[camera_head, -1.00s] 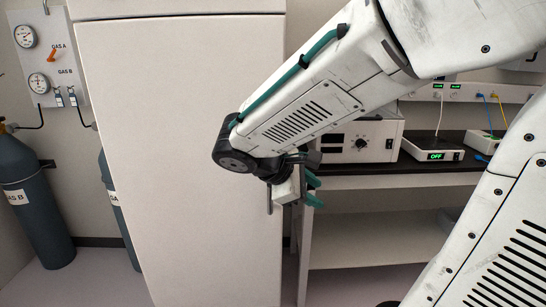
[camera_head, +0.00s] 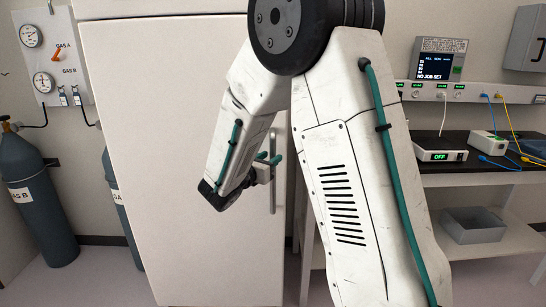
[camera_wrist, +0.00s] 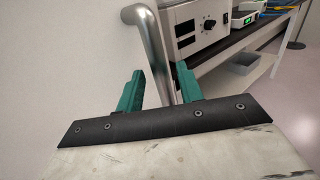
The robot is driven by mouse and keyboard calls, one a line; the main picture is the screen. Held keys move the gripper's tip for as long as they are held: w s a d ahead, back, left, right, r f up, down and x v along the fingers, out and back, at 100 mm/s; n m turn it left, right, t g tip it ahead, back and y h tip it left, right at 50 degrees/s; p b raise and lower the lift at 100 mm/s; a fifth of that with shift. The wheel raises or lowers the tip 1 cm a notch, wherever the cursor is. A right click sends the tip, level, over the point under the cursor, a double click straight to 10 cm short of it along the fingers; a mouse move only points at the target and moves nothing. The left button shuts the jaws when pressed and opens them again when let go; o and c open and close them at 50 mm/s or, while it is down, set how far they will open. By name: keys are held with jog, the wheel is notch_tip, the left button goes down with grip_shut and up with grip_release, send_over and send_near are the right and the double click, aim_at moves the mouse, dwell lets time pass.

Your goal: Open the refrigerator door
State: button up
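The refrigerator door (camera_head: 180,120) is a tall white panel in the head view, and it looks shut. Its handle (camera_head: 272,197) is a vertical grey metal bar near the door's right edge. The bent upper end of the handle (camera_wrist: 150,35) shows large in the wrist view. My gripper (camera_head: 269,158) has green fingers and is at the upper part of the handle. In the wrist view my gripper (camera_wrist: 159,68) is open, with the bar running down between the two fingers. I see gaps beside the bar, but its lower part is hidden.
Gas cylinders (camera_head: 40,205) stand left of the refrigerator. To the right, a dark bench (camera_head: 470,178) carries a box reading OFF (camera_head: 440,155), with a grey bin (camera_head: 473,225) on the shelf below. My arm hides part of the bench. Floor shows at lower right.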

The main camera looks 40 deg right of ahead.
jog(key=shift+x, duration=1.3)
grip_shut()
jog(key=shift+s, duration=0.1)
jog(key=shift+s+a, duration=0.1)
